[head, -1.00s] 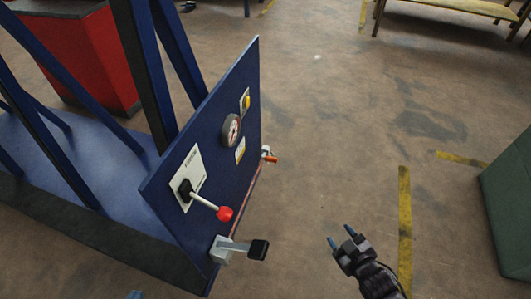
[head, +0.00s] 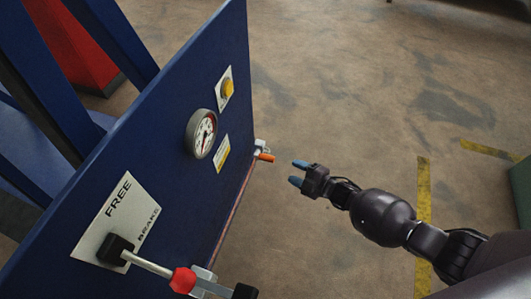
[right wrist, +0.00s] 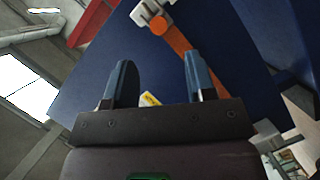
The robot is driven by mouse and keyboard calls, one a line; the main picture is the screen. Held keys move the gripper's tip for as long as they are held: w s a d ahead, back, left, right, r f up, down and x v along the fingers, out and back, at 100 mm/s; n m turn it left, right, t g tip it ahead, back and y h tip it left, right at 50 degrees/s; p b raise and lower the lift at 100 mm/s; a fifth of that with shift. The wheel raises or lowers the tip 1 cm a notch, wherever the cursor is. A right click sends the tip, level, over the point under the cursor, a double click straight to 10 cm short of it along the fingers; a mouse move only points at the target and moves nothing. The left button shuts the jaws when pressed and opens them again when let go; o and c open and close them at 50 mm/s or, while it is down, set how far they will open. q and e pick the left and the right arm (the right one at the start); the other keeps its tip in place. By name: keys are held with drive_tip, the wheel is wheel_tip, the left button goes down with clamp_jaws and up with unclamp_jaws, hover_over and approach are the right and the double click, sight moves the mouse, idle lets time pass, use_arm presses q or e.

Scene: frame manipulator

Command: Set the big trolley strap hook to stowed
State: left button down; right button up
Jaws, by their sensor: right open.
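The strap hook, an orange piece (head: 265,157) at a pale bracket (head: 260,145), sits low at the far edge of the trolley's blue panel (head: 150,130). In the right wrist view the orange piece (right wrist: 176,42) hangs from the pale bracket (right wrist: 152,14), beyond the fingers. Part of it may be hidden by the right finger. My right gripper (head: 298,172) is open and empty, a little to the right of the hook, with its blue fingertips pointing at the panel. They appear apart from the hook. My left gripper is not in view.
The panel also bears a lever with a red knob (head: 183,280) on a FREE/BRAKE plate, a round gauge (head: 201,134) and a yellow button (head: 227,89). A grey bracket with a black grip (head: 244,291) is at the bottom. The floor to the right is open.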

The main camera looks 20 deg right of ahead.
sight(271, 159)
drive_tip(key=b+x, duration=0.3)
drive_tip(key=x, duration=0.7)
drive_tip(key=shift+s+f, duration=0.1)
drive_tip(key=shift+w+a, duration=0.25)
drive_tip(key=shift+w, duration=0.2)
drive_tip(key=shift+c, duration=0.5)
clamp_jaws()
